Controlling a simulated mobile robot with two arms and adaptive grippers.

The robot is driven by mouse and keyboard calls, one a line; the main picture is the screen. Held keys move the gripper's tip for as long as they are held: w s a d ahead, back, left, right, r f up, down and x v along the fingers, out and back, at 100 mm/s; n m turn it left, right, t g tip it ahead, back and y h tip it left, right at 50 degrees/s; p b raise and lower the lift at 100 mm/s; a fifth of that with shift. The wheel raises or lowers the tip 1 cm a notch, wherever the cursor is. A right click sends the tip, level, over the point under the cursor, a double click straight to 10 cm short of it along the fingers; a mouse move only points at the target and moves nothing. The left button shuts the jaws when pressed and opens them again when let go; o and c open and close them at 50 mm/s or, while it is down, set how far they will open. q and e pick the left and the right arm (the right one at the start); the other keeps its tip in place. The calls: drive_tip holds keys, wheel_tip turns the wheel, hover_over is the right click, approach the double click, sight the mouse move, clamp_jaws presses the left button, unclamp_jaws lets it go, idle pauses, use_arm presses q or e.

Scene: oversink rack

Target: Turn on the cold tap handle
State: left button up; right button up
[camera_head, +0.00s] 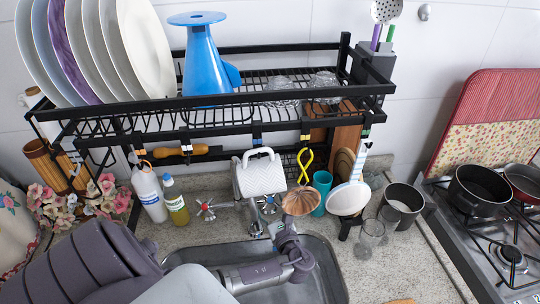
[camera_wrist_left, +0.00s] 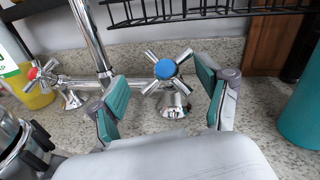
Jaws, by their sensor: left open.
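The cold tap handle is a chrome cross with a blue cap (camera_wrist_left: 165,68), mounted on the counter behind the sink. In the head view it (camera_head: 268,203) shows just behind the gripper, partly crowded by hanging utensils. My left gripper (camera_head: 283,228) reaches over the sink toward it. In the left wrist view the gripper's (camera_wrist_left: 162,92) teal finger pads are spread open, one on each side of the handle. The handle appears between them; I cannot tell whether either pad touches it. My right gripper is out of view.
The red-capped tap handle (camera_head: 205,209) and spout stand left. A white mug (camera_head: 260,177) and copper ladle (camera_head: 302,202) hang from the black rack (camera_head: 190,118) above. A teal cup (camera_head: 322,190) stands right. Bottles (camera_head: 149,194) stand left.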

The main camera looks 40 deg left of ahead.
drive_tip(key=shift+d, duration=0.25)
use_arm(q)
drive_tip(key=shift+c, duration=0.9)
drive_tip(key=c, duration=1)
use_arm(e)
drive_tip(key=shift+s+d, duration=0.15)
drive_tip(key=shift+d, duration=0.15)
use_arm(q)
drive_tip(key=shift+g, duration=0.3)
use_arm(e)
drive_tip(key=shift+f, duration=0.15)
use_arm(q)
drive_tip(key=n+g, duration=0.1)
drive_tip(key=n+g+b, duration=0.1)
drive_tip(key=n, duration=0.1)
drive_tip(key=n+g, duration=0.1)
drive_tip(key=shift+w+d+f+n+y, duration=0.1)
drive_tip(key=shift+w+d+n+y, duration=0.1)
drive_tip(key=shift+d+n+y, duration=0.15)
drive_tip(key=shift+w+n+g+b, duration=0.15)
drive_tip(key=shift+n+g+b, duration=0.45)
drive_tip(key=shift+n+g, duration=1.3)
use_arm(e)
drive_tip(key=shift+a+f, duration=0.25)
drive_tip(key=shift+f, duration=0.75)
